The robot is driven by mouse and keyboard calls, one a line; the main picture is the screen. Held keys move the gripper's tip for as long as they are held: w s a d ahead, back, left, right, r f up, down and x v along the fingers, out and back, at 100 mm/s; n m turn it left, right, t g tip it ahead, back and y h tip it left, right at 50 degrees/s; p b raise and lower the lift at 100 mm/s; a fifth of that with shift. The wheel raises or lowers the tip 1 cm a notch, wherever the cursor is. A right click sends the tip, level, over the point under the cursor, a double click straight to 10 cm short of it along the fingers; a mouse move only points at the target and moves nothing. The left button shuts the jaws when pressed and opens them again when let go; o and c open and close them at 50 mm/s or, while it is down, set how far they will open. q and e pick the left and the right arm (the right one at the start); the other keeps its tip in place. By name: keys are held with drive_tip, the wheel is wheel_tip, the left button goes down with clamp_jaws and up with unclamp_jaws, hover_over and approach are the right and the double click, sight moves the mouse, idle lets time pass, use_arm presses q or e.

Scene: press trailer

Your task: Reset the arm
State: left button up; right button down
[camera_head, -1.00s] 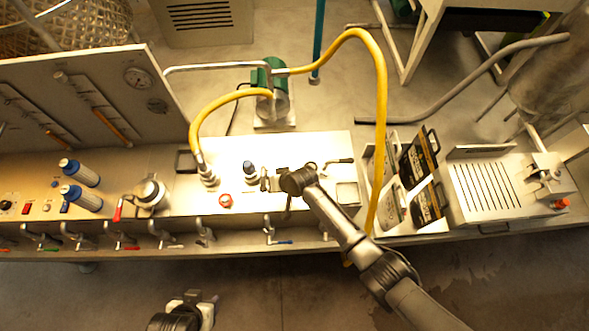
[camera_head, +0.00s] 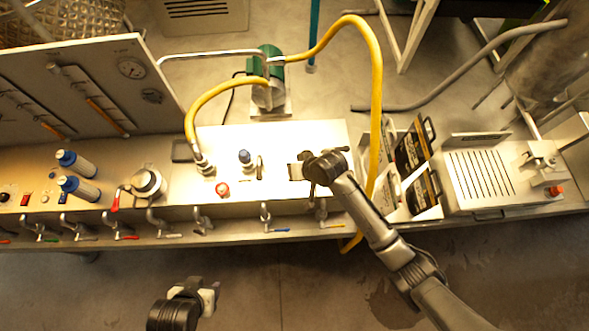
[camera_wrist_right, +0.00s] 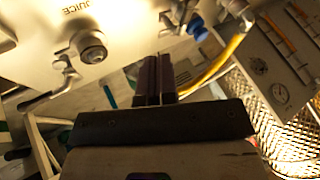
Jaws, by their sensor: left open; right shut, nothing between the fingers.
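My left gripper (camera_head: 200,292) hangs low in the head view, over the floor in front of the bench. It is open with nothing in it, and apart from the bench. My right arm (camera_head: 375,225) reaches in from the lower right over the bench. Its gripper (camera_head: 308,170) is above the bench top, right of a blue-capped valve (camera_head: 245,157). In the right wrist view its two dark fingers (camera_wrist_right: 157,80) are together with nothing between them. Whether the right gripper touches the bench is unclear.
The steel bench (camera_head: 270,140) carries a red button (camera_head: 222,189), blue-capped cylinders (camera_head: 78,163) and a row of front taps (camera_head: 266,217). A yellow hose (camera_head: 376,100) arches close to my right arm. Dark packs (camera_head: 412,150) stand right of it. The front floor is open.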

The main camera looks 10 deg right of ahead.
idle(0.8)
drive_tip(key=s+d+r+n+t+h, duration=0.1)
drive_tip(key=d+r+n+t+h, duration=0.15)
drive_tip(key=r, duration=0.45)
drive_tip(key=d+r+n+t+h, duration=0.1)
drive_tip(key=d+r, duration=0.3)
drive_tip(key=r, duration=0.2)
drive_tip(key=s+d+r, duration=0.2)
drive_tip(key=s+d, duration=0.2)
drive_tip(key=s, duration=0.2)
drive_tip(key=s+d+f+m+g+p, duration=0.1)
drive_tip(key=s+d+f, duration=0.1)
drive_tip(key=s, duration=0.5)
drive_tip(key=s+d+f+m+g+h+p, duration=0.1)
drive_tip(key=s+d+f+g, duration=0.1)
drive_tip(key=s, duration=0.6)
drive_tip(key=s+d+f+m+g+h+p, duration=0.1)
drive_tip(key=s+d+f, duration=0.1)
drive_tip(key=s+f, duration=0.2)
drive_tip(key=s, duration=0.3)
drive_tip(key=shift+s+d+f, duration=0.3)
drive_tip(key=shift+d+f, duration=0.05)
drive_tip(key=shift+d, duration=0.05)
